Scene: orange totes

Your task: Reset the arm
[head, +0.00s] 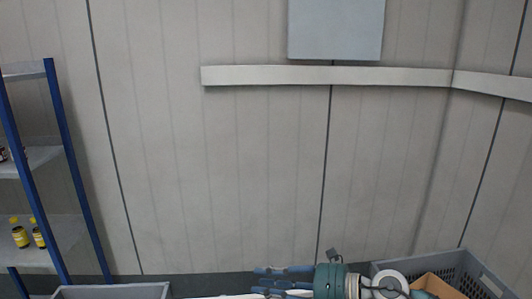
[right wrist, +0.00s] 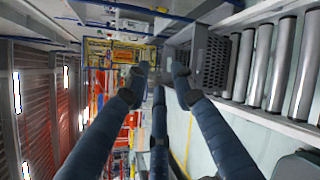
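My right gripper (head: 262,280) is at the bottom of the head view, with its blue fingers pointing left. In the right wrist view its fingers (right wrist: 160,80) stretch forward and stand apart, with nothing between them. It is open and empty. My left gripper is not in the head view.
Another grey crate (head: 110,291) shows at the bottom left. A blue-framed shelf (head: 62,160) holds small yellow-capped bottles (head: 20,235). A roller conveyor (right wrist: 265,60) shows in the wrist view.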

